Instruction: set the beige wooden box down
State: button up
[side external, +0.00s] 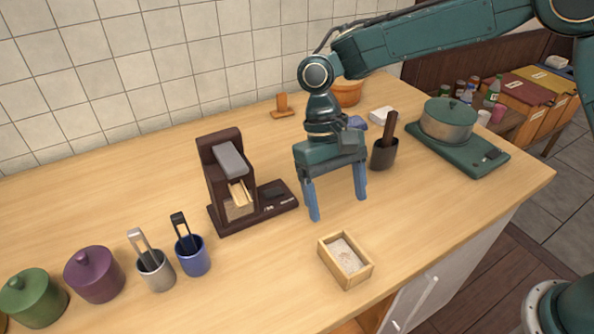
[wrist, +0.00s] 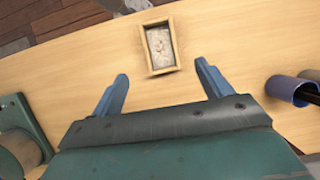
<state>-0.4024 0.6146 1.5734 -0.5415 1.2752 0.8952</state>
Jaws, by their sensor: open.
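The beige wooden box (side external: 327,250) rests on the counter near its front edge, open at the top with pale flaky contents inside. In the wrist view the box (wrist: 149,62) lies beyond my fingertips, roughly centred between them. My gripper (side external: 340,205) is open and empty, its two blue fingers spread wide and pointing down. It is above the counter, behind the box and apart from it. The fingers also show in the wrist view (wrist: 160,80).
A dark wooden shaver-like device (side external: 222,190) stands left of my gripper. A dark cup (side external: 384,155) is close behind at right. A pot (side external: 447,120) sits on a green stove. Utensil cups (side external: 193,255) and lidded jars (side external: 94,275) are at left. Counter around the box is clear.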

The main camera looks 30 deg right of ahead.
jog(key=s+d+r+t+y, duration=0.2)
jog(key=s+d+r+t, duration=0.4)
jog(key=d+r, duration=0.65)
jog(key=s+d+r+t+h, duration=0.1)
jog(key=s+d+t, duration=0.3)
jog(key=s+d, duration=0.6)
jog(key=s+h, duration=0.1)
jog(key=s, duration=0.2)
jog(key=shift+s+r, duration=0.15)
jog(key=shift+r, duration=0.05)
